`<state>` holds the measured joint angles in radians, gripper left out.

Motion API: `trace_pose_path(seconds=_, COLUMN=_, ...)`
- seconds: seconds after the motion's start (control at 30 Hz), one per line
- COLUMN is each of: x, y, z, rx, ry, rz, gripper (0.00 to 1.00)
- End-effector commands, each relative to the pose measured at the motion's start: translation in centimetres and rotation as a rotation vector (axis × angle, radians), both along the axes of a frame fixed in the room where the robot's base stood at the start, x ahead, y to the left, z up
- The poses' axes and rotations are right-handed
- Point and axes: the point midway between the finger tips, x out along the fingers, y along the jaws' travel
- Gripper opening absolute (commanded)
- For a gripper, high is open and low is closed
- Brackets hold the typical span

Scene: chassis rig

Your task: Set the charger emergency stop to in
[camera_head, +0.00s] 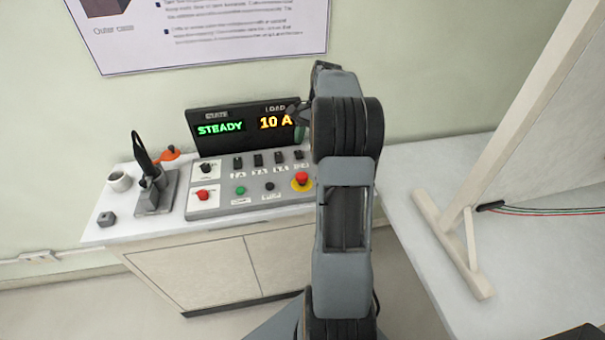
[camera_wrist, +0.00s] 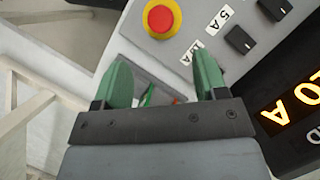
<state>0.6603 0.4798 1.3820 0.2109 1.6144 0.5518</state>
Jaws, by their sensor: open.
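The charger emergency stop (camera_head: 302,180) is a red mushroom button on a yellow ring at the right end of the grey control panel (camera_head: 235,208). In the head view my arm hides most of the gripper; one green finger shows in front of the display. The fingers do not appear to touch the stop. I cannot tell whether the button is in or out.
A display (camera_head: 245,124) reads STEADY and 10 A behind the panel. Several black switches (camera_head: 258,160), a red knob (camera_head: 202,195) and a green button (camera_head: 240,190) share the panel. A white board (camera_head: 520,110) stands right.

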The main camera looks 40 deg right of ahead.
Motion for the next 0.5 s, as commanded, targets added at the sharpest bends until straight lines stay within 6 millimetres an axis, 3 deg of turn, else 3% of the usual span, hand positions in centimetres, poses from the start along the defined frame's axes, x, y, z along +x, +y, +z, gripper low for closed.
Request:
trace_pose_path(seconds=0.2, x=-0.6, y=1.7, z=-4.1, rx=0.002, ry=0.002, rz=0.003, gripper=0.66)
trace_pose_path(seconds=0.5, x=-1.1, y=3.3, z=-8.2, rx=0.0, ry=0.001, rz=0.004, gripper=0.66)
